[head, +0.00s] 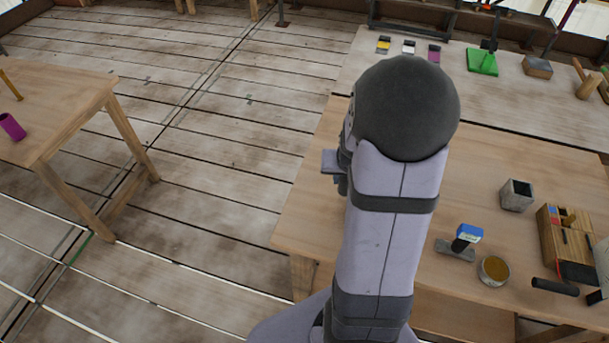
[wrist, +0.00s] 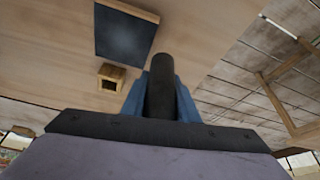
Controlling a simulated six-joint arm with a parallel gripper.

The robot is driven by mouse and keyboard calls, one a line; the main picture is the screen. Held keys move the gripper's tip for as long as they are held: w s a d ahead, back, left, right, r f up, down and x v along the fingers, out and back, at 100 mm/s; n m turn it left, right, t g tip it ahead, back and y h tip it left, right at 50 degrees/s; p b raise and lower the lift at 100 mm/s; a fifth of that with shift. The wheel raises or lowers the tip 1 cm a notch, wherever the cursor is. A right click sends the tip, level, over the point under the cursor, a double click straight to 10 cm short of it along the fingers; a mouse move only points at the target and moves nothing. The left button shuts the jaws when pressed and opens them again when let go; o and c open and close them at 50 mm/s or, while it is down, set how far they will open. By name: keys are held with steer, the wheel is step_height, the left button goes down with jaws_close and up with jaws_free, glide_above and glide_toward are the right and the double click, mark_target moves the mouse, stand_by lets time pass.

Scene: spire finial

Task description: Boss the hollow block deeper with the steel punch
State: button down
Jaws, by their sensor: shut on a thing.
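My gripper (wrist: 160,90) shows in the wrist view with its blue fingers shut on a dark cylindrical rod, which looks like the steel punch (wrist: 161,82). The rod points away from the camera. A small wooden block with a dark square opening (wrist: 111,86), which looks like the hollow block, sits on the bench left of the rod and apart from it. A dark blue-grey square plate (wrist: 126,33) lies beyond the block. In the head view my arm hides the held rod, the fingers and this block.
On the bench, right of my arm, are a grey hollow cube (head: 517,195), a blue-topped stand (head: 464,240), a round amber pot (head: 494,270), a wooden rack (head: 566,240) and a dark rod (head: 555,287). A mallet (head: 587,80) and green base (head: 482,62) are behind. Floor lies left.

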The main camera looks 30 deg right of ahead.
steer(key=s+d+r+m, duration=0.1)
steer(key=s+d, duration=0.1)
steer(key=d, duration=0.6)
steer(key=shift+s+d+p, duration=0.25)
steer(key=shift+d+p, duration=0.1)
steer(key=shift+p, duration=0.05)
steer(key=shift+f+b, duration=2.15)
steer(key=shift+f, duration=0.35)
